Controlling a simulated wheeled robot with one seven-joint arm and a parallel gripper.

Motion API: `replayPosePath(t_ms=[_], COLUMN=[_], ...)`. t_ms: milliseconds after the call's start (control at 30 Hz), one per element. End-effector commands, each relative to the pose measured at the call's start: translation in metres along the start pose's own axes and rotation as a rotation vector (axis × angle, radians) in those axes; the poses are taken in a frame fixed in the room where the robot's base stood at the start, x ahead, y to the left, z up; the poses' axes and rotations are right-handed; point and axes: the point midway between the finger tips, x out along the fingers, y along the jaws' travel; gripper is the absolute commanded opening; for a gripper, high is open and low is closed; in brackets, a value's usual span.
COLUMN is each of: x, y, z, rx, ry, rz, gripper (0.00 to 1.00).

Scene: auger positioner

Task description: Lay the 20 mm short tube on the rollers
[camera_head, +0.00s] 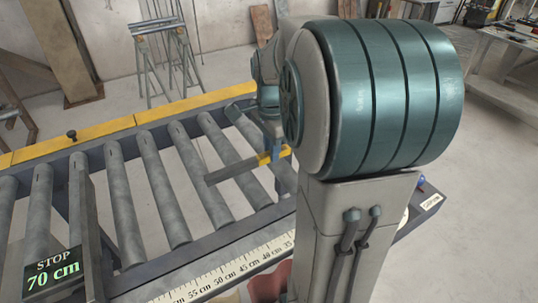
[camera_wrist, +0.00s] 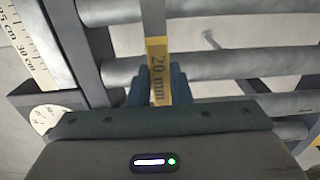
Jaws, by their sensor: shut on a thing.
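The 20 mm short tube is a slim grey bar (camera_head: 234,172) with a yellow band, held over the rollers (camera_head: 163,180) in the head view. In the wrist view its yellow band reads "20 mm" (camera_wrist: 157,70), and its grey length (camera_wrist: 153,18) runs up out of the picture, crossing the rollers (camera_wrist: 215,65). My gripper (camera_head: 274,150) is shut on the tube at the yellow band; its blue fingers also show in the wrist view (camera_wrist: 159,88), one on each side. I cannot tell whether the tube touches the rollers. My arm hides the right end of the conveyor.
A yellow rail (camera_head: 110,127) runs along the far side of the conveyor. A scale (camera_head: 230,268) runs along the near side. A stop with a display reading "STOP 70 cm" (camera_head: 54,270) stands at the left. The rollers between stop and tube are bare.

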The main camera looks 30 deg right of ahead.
Motion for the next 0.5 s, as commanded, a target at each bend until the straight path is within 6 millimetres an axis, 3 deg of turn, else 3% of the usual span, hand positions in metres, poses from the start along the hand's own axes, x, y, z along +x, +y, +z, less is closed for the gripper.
replayPosePath(t_ms=[200, 500], x=[0.029, 0.032], y=[0.001, 0.000], z=[0.001, 0.001], rx=[0.000, 0.000], ry=[-0.001, 0.000], rz=[0.003, 0.000], gripper=[0.00, 0.00])
